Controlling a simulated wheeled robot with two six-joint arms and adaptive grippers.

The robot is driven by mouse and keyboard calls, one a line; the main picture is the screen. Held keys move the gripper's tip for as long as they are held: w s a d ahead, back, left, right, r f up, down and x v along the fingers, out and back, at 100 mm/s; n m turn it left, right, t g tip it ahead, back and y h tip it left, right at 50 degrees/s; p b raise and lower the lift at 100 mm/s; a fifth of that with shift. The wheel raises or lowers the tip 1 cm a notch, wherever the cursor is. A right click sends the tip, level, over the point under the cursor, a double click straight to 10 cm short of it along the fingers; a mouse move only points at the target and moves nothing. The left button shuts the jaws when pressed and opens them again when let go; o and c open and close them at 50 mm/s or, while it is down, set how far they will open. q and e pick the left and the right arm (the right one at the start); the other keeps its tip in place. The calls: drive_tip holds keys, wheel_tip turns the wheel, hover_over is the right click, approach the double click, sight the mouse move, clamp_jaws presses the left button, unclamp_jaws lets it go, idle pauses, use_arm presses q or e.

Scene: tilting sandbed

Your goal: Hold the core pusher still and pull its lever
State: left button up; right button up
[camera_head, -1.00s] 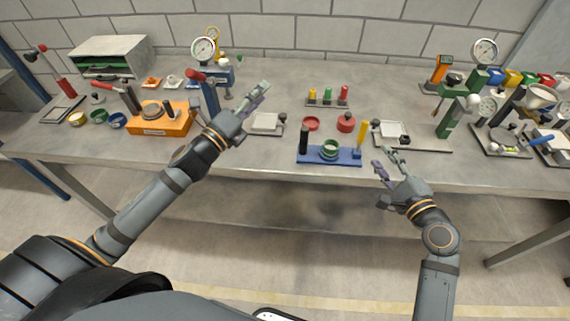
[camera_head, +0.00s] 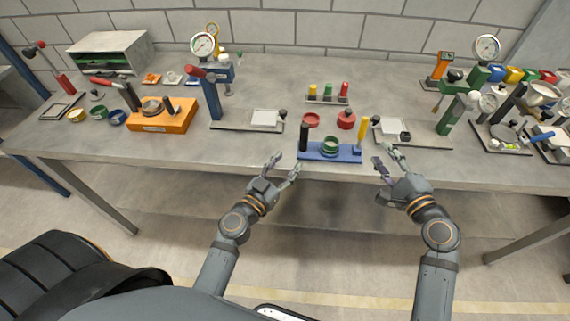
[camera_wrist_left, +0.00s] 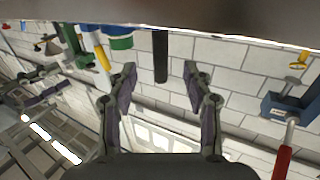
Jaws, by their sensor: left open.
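The core pusher appears to be the blue-based fixture (camera_head: 332,152) at the table's front edge. It has a black upright post (camera_head: 304,135) on its left, a green ring (camera_head: 330,143) in the middle and a yellow lever (camera_head: 362,132) upright on its right. My left gripper (camera_head: 286,163) is open and empty, just in front and left of the black post. In the left wrist view the black post (camera_wrist_left: 160,55) shows between the open fingers (camera_wrist_left: 159,68), beyond their tips. My right gripper (camera_head: 384,156) looks open and empty, to the right of the blue base, near the yellow lever.
A red lidded pot (camera_head: 346,120) and a red dish (camera_head: 310,120) sit behind the fixture. Flat plates stand on both sides, left (camera_head: 265,119) and right (camera_head: 390,128). An orange block (camera_head: 160,122) is further left. The front table strip left of the fixture is clear.

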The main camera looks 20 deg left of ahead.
sight(301, 144)
use_arm(q)
drive_tip(key=x, duration=1)
drive_tip(key=shift+w, duration=0.25)
drive_tip(key=shift+c, duration=0.2)
clamp_jaws()
